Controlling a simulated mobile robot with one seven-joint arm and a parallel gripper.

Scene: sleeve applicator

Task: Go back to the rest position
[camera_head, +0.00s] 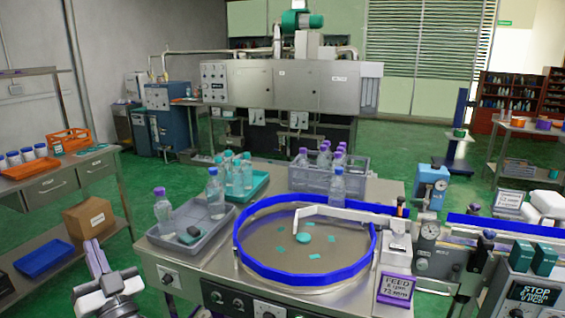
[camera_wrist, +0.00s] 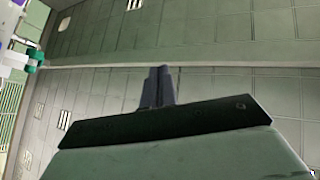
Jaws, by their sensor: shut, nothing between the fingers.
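My gripper (camera_wrist: 159,72) shows in the wrist view with its two dark fingers together and nothing between them.
A round turntable with a blue rim (camera_head: 250,262) stands on the steel worktable (camera_head: 200,262). A grey tray (camera_head: 163,240) with bottles, a teal tray (camera_head: 262,180) and a grey crate (camera_head: 300,178) are around it. A side bench (camera_head: 60,190) is at the left. Green floor (camera_head: 165,185) lies between.

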